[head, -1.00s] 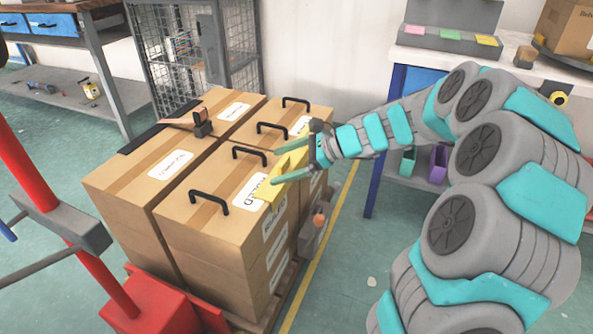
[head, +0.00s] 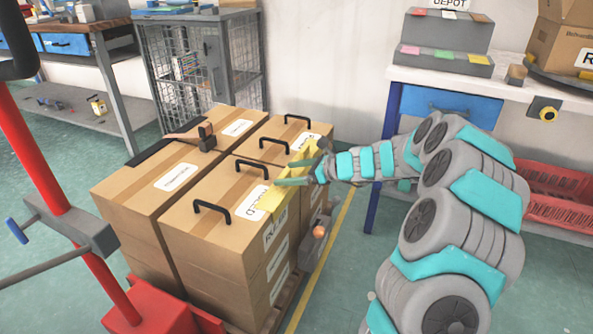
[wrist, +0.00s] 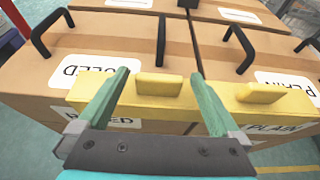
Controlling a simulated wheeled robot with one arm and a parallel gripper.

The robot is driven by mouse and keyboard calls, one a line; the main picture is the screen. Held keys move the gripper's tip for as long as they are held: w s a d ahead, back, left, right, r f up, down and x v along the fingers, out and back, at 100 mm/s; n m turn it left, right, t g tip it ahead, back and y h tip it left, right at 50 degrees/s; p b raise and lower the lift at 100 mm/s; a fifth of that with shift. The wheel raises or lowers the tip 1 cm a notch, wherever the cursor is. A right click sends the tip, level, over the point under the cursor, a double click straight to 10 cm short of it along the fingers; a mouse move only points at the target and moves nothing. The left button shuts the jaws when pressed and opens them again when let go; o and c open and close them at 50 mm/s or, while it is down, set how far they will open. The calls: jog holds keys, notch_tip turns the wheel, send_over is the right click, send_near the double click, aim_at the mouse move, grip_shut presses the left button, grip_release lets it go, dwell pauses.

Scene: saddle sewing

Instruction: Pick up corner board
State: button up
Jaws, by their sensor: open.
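The corner board (head: 269,205) is a long yellow strip along the top right edge of the front box stack. In the wrist view the corner board (wrist: 186,110) shows two raised yellow tabs. My gripper (head: 286,172) reaches in from the right over this edge. In the wrist view my gripper (wrist: 161,78) is open, with one green finger on each side of the left tab (wrist: 158,84). A gap shows between the tab and each finger. The right tab (wrist: 260,94) lies outside the right finger. The fingers hide parts of the board.
Cardboard boxes (head: 190,235) with black handles (head: 212,205) stand on a pallet beside a red frame (head: 45,190). A dark tool (head: 203,138) lies on the rear left box. A wire cage (head: 195,65) stands behind. A workbench (head: 460,84) is at right.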

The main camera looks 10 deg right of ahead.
jog(key=shift+w+a+f, duration=0.3)
jog(key=shift+w+a, duration=0.1)
jog(key=shift+a, duration=0.1)
jog(key=c, duration=1.5)
